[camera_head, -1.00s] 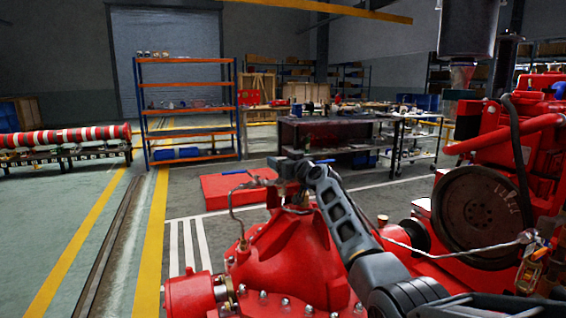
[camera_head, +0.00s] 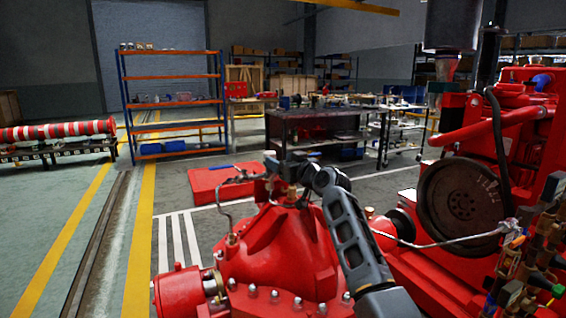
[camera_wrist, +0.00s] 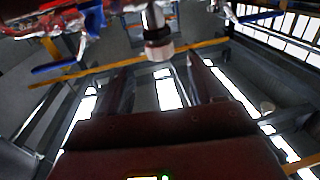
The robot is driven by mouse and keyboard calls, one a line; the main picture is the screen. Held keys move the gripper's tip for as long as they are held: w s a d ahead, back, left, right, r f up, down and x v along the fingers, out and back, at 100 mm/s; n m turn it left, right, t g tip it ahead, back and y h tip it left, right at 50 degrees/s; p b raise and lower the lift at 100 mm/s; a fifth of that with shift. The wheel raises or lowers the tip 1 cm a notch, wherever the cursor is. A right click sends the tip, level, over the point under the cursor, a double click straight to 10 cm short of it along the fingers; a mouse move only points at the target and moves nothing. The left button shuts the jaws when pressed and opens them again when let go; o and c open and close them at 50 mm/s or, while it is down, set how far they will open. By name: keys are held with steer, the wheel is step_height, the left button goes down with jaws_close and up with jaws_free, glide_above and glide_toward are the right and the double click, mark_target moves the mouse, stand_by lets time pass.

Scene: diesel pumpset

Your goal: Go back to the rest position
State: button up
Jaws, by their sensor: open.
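My gripper (camera_wrist: 161,82) shows in the wrist view with its two dark fingers apart and nothing between their tips. The fingers point up toward the ceiling. A pale fitting with a dark band (camera_wrist: 158,42) shows beyond the tips; whether it touches them I cannot tell. In the head view my grey arm reaches up from the lower right to the small pipe fittings on top of the red pump casing (camera_head: 275,255). The gripper itself is hard to make out there. A blue lever (camera_head: 220,167) sticks out left of the fittings, and a blue lever (camera_wrist: 62,64) shows in the wrist view.
The red engine with a big dark round disc (camera_head: 463,208) stands close on the right. A thin bent pipe (camera_head: 223,212) rises left of the casing. Behind are a dark workbench (camera_head: 310,123) and an orange shelf (camera_head: 172,102).

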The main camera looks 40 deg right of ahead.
stand_by(0.4)
steer(key=s+a+f+m+g+p, duration=0.1)
steer(key=s+a+f, duration=0.75)
steer(key=f, duration=0.25)
steer(key=s+a+f+g+p, duration=0.1)
steer(key=s+a+f, duration=0.6)
steer(key=s+f, duration=0.3)
steer(key=s+a+f, duration=0.3)
steer(key=s+a, duration=0.2)
steer(key=s, duration=0.6)
steer(key=s+a+p, duration=0.1)
steer(key=s+a, duration=0.3)
steer(key=s, duration=0.6)
steer(key=s+a+r+n+y+p, duration=0.1)
steer(key=s+a+r, duration=0.2)
steer(key=s+r, duration=0.4)
steer(key=s+a+r+n+g+y+p, duration=0.1)
steer(key=s+a+r, duration=0.2)
steer(key=s, duration=1.1)
step_height(320, 180, up, 4)
steer(key=shift+s+f+n+y, duration=0.15)
steer(key=shift+s+n+y, duration=0.15)
steer(key=shift+s, duration=0.05)
steer(key=shift+c, duration=0.3)
